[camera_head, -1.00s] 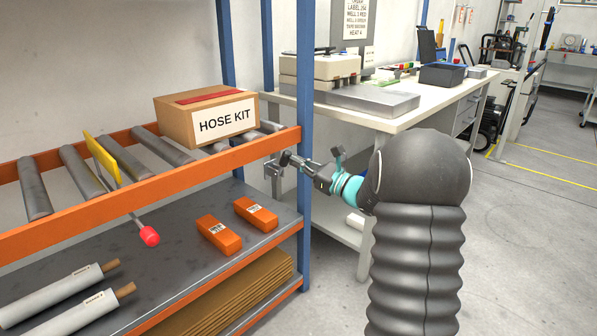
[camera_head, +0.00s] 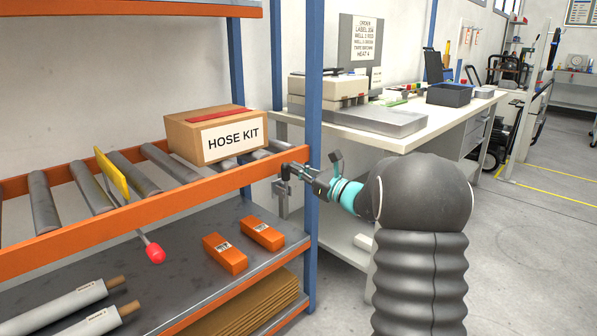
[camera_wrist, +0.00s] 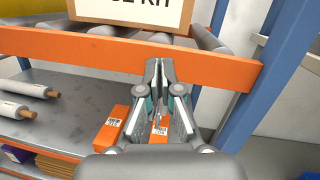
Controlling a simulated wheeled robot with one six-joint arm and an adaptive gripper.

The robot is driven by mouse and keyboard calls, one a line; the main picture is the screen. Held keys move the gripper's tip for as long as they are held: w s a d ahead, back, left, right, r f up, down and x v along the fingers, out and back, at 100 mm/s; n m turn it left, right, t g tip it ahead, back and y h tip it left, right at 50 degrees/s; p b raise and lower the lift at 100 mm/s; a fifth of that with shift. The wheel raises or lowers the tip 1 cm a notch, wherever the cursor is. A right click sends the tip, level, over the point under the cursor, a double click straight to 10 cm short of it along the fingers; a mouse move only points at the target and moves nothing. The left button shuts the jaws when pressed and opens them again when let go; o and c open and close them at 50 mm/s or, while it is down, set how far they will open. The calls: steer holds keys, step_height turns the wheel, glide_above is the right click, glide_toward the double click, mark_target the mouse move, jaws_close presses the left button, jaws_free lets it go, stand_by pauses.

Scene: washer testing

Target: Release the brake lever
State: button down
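A lever with a red knob (camera_head: 155,253) slants down from a yellow plate (camera_head: 112,175) at the roller shelf's front, left of the box; I take it for the brake lever. My gripper (camera_head: 281,184) is well to its right, near the shelf's right post. In the wrist view my gripper (camera_wrist: 160,66) points at the orange front beam, its fingers drawn together with nothing seen between them. I cannot tell whether the tips touch the beam. The knob is not visible in the wrist view; a bit of yellow (camera_wrist: 10,10) shows at its upper left.
The orange beam (camera_head: 200,194) runs along the roller shelf's front. A hose kit box (camera_head: 232,139) sits on the rollers. Two orange packs (camera_head: 262,233) and wrapped rolls (camera_head: 67,309) lie on the lower shelf. A blue post (camera_head: 314,110) stands beside my gripper; a workbench (camera_head: 400,140) is behind.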

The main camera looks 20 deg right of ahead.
steer(key=shift+a+r, duration=0.15)
steer(key=shift+r, duration=0.05)
steer(key=s+d+r, duration=0.6)
steer(key=s+d, duration=0.1)
steer(key=s, duration=0.1)
steer(key=shift+s+r, duration=0.35)
steer(key=shift+r, duration=0.05)
stand_by(0.3)
